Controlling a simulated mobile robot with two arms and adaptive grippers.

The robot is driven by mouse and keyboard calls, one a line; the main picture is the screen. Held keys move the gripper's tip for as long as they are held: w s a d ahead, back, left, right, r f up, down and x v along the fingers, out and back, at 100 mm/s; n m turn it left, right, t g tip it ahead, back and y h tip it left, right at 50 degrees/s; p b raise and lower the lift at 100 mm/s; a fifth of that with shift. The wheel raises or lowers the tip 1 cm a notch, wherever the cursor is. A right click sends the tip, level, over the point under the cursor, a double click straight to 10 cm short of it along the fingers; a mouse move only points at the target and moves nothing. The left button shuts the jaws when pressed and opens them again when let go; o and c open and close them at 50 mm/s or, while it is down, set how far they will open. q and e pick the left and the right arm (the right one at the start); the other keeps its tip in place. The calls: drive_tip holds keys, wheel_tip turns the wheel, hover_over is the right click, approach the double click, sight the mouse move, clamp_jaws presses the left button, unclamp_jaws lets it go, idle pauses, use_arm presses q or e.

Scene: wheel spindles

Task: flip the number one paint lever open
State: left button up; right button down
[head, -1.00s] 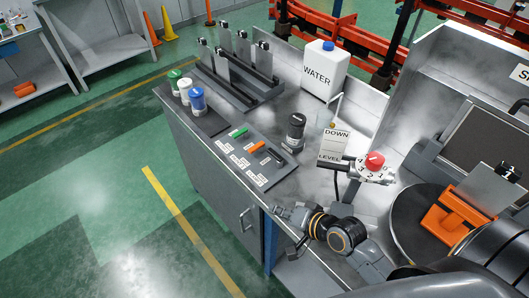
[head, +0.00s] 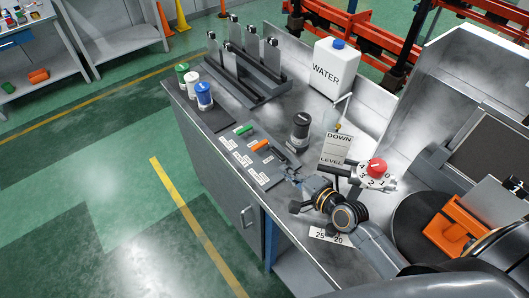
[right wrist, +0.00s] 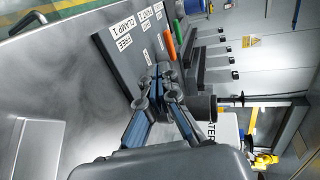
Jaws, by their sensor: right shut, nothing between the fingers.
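The labelled control panel (head: 252,162) lies on the near left edge of the bench. It bears a green lever (head: 243,129), an orange lever (head: 260,145) and a dark part at its right end. The labels are too small to read in the head view, so I cannot tell which lever is paint one. My right gripper (head: 291,175) is shut and empty by the panel's right end. In the right wrist view its fingertips (right wrist: 162,74) overlap the panel, near the orange lever (right wrist: 169,44) and green lever (right wrist: 179,29); contact is unclear. My left gripper is not in view.
A black cylinder (head: 300,130) stands just behind the panel. A red-knobbed dial (head: 377,167) and a DOWN/LEVEL sign (head: 336,149) are to the right. Green-, white- and blue-lidded containers (head: 204,96) stand left, and a water jug (head: 335,66) behind.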

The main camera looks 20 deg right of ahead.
sight(258, 149)
drive_tip(key=x, duration=0.3)
drive_tip(key=p+x, duration=0.1)
drive_tip(key=x, duration=0.2)
drive_tip(key=r+x, duration=0.1)
drive_tip(key=x, duration=0.2)
drive_tip(key=shift+w+a+f, duration=0.15)
drive_tip(key=shift+w+a, duration=0.05)
drive_tip(key=shift+w, duration=0.25)
drive_tip(key=shift+w+a, duration=0.25)
drive_tip(key=shift+w, duration=0.2)
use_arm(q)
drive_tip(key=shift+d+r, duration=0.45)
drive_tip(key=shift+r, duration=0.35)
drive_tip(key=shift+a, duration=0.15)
use_arm(e)
drive_tip(key=shift+d, duration=0.1)
